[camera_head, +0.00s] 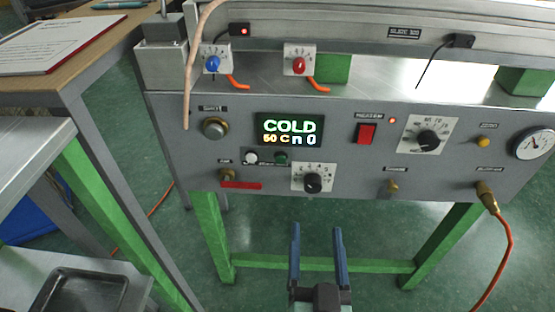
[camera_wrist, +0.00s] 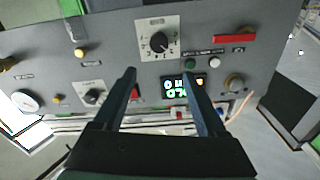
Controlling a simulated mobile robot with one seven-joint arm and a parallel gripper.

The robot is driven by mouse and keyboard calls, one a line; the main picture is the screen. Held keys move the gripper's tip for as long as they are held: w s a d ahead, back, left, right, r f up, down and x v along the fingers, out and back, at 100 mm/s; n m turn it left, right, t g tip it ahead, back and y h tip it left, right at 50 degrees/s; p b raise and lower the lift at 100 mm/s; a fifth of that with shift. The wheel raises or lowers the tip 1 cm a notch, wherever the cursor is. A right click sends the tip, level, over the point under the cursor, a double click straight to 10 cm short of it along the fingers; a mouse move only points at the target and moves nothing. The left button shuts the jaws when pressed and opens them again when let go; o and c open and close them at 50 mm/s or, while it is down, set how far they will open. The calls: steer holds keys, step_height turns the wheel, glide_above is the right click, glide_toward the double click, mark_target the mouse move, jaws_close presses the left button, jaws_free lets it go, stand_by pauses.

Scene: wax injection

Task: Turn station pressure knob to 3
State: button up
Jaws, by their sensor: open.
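The grey station panel (camera_head: 350,115) carries several dial knobs. A black knob (camera_head: 313,183) on a white scale plate sits low in the middle; in the wrist view, which is upside down, it shows near the top (camera_wrist: 158,42). Another black knob (camera_head: 428,138) is at the upper right of the panel, also visible in the wrist view (camera_wrist: 92,97). I cannot read which label says pressure, nor the exact settings. My gripper (camera_head: 317,228) is open and empty, below the low middle knob and apart from it; its fingers show in the wrist view (camera_wrist: 159,73).
A lit display (camera_head: 290,129) reads COLD. A blue knob (camera_head: 213,64) and a red knob (camera_head: 299,66) are above it. A red switch (camera_head: 366,134), a round gauge (camera_head: 533,143) and an orange hose (camera_head: 508,250) are to the right. A table with a metal tray (camera_head: 120,295) is at left.

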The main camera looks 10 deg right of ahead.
mark_target(313, 189)
steer(key=shift+g, duration=0.3)
steer(key=b+x, duration=0.1)
steer(key=x, duration=0.2)
steer(key=b+x, duration=0.1)
steer(key=x, duration=0.3)
steer(key=f+x, duration=0.1)
steer(key=x, duration=0.3)
steer(key=shift+b, duration=0.4)
steer(key=shift+a, duration=0.1)
jaws_close()
